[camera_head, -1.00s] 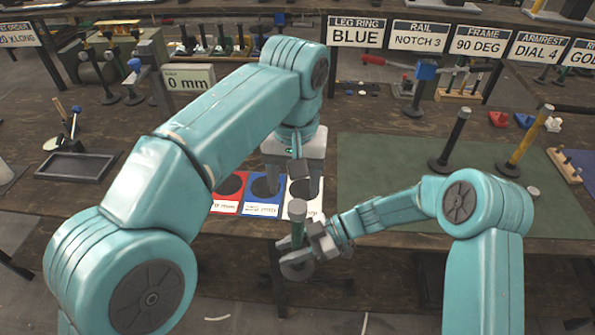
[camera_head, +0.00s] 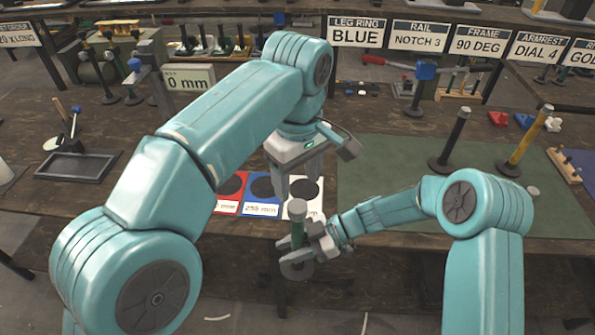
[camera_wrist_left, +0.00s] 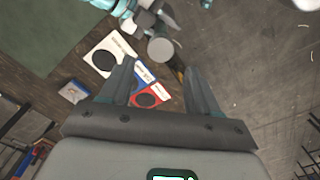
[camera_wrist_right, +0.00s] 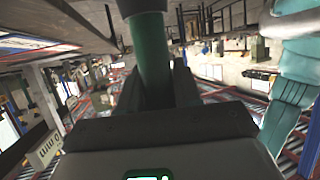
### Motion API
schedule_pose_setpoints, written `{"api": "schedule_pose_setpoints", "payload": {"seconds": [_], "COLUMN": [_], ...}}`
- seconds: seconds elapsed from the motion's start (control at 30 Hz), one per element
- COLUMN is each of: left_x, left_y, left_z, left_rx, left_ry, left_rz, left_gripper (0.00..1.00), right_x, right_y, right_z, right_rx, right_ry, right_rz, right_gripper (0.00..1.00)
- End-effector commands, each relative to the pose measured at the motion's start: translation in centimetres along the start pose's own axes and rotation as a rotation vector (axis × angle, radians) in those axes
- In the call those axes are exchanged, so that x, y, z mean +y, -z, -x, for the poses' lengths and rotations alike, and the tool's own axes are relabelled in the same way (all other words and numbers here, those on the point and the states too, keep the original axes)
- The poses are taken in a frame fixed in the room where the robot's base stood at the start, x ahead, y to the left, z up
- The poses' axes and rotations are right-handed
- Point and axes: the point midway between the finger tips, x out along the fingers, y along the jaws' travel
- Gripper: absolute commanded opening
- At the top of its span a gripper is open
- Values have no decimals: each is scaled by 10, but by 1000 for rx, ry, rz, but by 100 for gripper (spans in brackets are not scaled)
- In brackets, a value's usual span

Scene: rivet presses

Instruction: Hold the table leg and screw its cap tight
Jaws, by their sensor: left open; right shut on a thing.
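The table leg (camera_head: 298,236) is a dark green post, upright, with a round grey cap (camera_head: 297,207) on top and a wide grey disc (camera_head: 297,269) at its lower end. My right gripper (camera_head: 300,246) is shut around the post from the right; the post also shows between its fingers in the right wrist view (camera_wrist_right: 153,60). My left gripper (camera_head: 297,184) is open and empty, fingers pointing down, just above the cap. In the left wrist view the cap (camera_wrist_left: 160,50) lies beyond and between the fingertips, apart from them. Whether the cap is tight cannot be seen.
Red (camera_head: 228,205), blue (camera_head: 262,208) and white (camera_head: 292,210) cards with black discs lie at the bench edge behind the leg. A green mat (camera_head: 385,165) covers the right of the bench, with a black post (camera_head: 452,145) and a yellow post (camera_head: 525,145).

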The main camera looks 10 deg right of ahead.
Motion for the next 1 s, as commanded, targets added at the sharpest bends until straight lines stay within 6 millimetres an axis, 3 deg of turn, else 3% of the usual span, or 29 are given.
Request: {"api": "schedule_pose_setpoints", "payload": {"seconds": [0.4,0.83,0.87,1.0], "left_x": [-1,-1,-1,-1], "left_y": [0,0,0,0], "left_z": [-61,-72,-72,-72], "left_rx": [-1,-1,-1,-1], "left_ry": [3,1,1,1], "left_rz": [0,0,0,0], "left_gripper": [61,61,55,9], "right_x": [0,0,0,0], "right_y": [0,0,0,0], "right_z": [0,0,0,0], "right_rx": [1,1,1,1], "right_ry": [0,0,0,0], "right_rz": [0,0,0,0], "right_gripper": [0,0,0,0]}}
